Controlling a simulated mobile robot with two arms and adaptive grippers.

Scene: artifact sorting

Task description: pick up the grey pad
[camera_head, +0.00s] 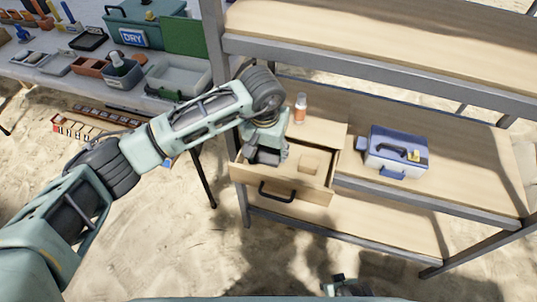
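My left gripper (264,156) reaches down into an open wooden drawer (317,190) in the shelf unit. Its fingers are small and dark against the drawer's inside, and I cannot tell whether they are open or shut. I cannot make out a grey pad for sure; the gripper and arm hide the left part of the drawer. A small tan block (308,164) is in the drawer to the right of the gripper. A piece of what looks like my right gripper (346,288) shows at the bottom edge, over the sand, its fingers unclear.
An orange-and-white bottle (300,109) stands on top of the drawer cabinet. A blue-and-white case (396,152) sits on the shelf to the right. A table (35,70) with bins and tools is at the left.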

